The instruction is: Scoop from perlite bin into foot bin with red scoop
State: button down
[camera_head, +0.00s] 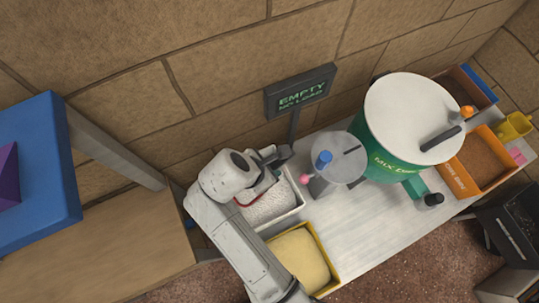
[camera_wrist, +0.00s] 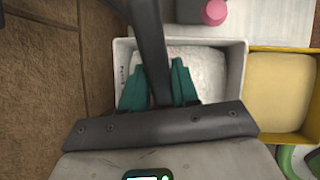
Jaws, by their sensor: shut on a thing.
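The perlite bin is a white bin (camera_head: 297,207) of white grains on the table, left of the grey hopper. It also shows in the wrist view (camera_wrist: 237,75), with partly hidden lettering on its left wall. My gripper (camera_wrist: 157,72) is over this bin, its teal fingers shut on a dark bar that seems to be the scoop's handle. In the head view, a thin red edge of the red scoop (camera_head: 245,203) shows beside my gripper, at the bin. The scoop's bowl is hidden, so I cannot tell its load. I cannot tell which bin is the foot bin.
A yellow bin (camera_head: 327,281) of pale yellow material adjoins the white bin. The grey hopper (camera_head: 338,160) with blue and pink knobs and the green mix drum (camera_head: 380,170) stand to the right. A sign (camera_head: 300,92) reads "EMPTY NO LOAD".

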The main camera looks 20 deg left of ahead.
notch_tip(320, 180, up, 3)
jog(key=shift+w+r, duration=0.1)
jog(key=shift+w+d+r, duration=0.1)
jog(key=shift+w+r, duration=0.05)
jog(key=shift+r, duration=0.2)
jog(key=w+g, duration=0.1)
jog(key=d+g+y, duration=0.1)
jog(key=g, duration=0.1)
jog(key=w+g+y, duration=0.1)
jog(key=shift+w+d+r, duration=0.15)
jog(key=shift+w+r, duration=0.15)
jog(key=shift+w, duration=0.05)
dwell(0.5)
